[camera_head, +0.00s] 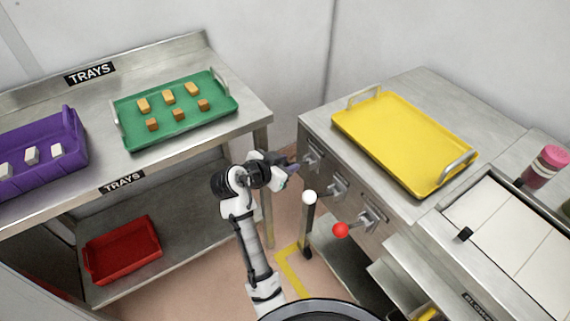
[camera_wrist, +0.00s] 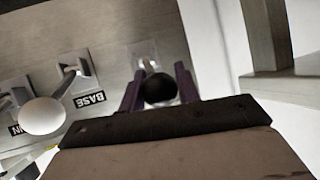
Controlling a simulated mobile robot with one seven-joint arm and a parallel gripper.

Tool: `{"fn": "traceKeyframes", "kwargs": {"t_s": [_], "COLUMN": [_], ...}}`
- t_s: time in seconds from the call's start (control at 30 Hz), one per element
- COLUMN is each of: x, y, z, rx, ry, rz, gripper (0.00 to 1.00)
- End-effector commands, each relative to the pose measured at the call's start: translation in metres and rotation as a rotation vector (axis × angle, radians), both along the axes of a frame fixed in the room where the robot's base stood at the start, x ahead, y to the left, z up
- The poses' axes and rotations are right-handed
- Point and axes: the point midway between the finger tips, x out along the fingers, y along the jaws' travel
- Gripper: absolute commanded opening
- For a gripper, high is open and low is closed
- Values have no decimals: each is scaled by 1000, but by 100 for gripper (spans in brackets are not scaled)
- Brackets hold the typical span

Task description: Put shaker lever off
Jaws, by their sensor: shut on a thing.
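Three levers stick out from the front of the steel cabinet. A black-knobbed lever (camera_wrist: 158,88) sits between the purple fingers of my gripper (camera_wrist: 158,84) in the wrist view, and the gripper is shut on its knob. In the head view my gripper (camera_head: 290,168) is at the farthest lever plate (camera_head: 313,154), where its fingers hide the knob. The white-knobbed lever (camera_head: 309,197) is the middle one; it also shows at the left of the wrist view (camera_wrist: 42,115). The red-knobbed lever (camera_head: 340,230) is nearest. No label reading "shaker" is legible.
A yellow tray (camera_head: 393,143) lies on the cabinet top. A steel shelf at left carries a green tray (camera_head: 219,104) with several small blocks and a purple tray (camera_head: 48,172); a red tray (camera_head: 122,250) is below. A "BASE" label (camera_wrist: 90,99) shows in the wrist view.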

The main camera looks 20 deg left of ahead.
Motion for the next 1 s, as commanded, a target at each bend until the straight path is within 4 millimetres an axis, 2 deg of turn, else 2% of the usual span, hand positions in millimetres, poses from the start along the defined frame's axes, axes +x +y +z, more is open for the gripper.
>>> {"fn": "traceKeyframes", "kwargs": {"t_s": [0.03, 0.8, 0.83, 1.0], "x": [2, 2, 2, 1], "y": [1, 1, 1, 1], "z": [4, 4, 4, 3], "rx": [2, 2, 2, 1], "ry": [-11, -9, -9, -5], "rz": [4, 5, 5, 3], "gripper": [0, 0, 34, 53]}}
